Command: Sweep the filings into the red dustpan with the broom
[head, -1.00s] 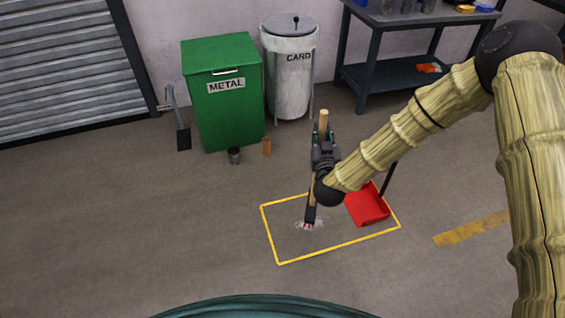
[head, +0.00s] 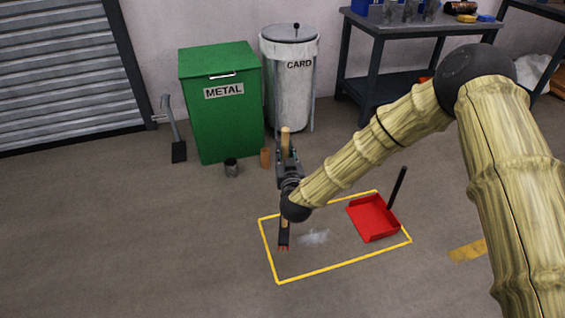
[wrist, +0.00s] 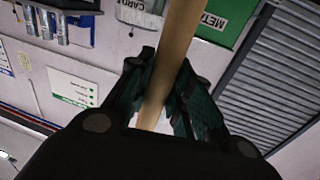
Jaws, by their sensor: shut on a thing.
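My gripper (head: 288,172) is shut on the wooden handle of the broom (head: 285,222), which stands nearly upright. The handle (wrist: 175,50) also runs between the fingers in the wrist view. The dark broom head with reddish bristle tips is low at the floor, left of the filings; I cannot tell if it touches. The filings (head: 314,237) are a pale grey patch on the floor inside the yellow outline. The red dustpan (head: 373,218) lies to the right of the filings, with its black handle standing up at its right back.
A yellow outline (head: 318,271) marks the floor around broom head, filings and dustpan. Behind stand a green METAL bin (head: 222,125), a CARD bin (head: 292,90) and a workbench (head: 375,65). A small dark can (head: 231,168) and a brown block (head: 265,158) stand before the green bin. The front left floor is clear.

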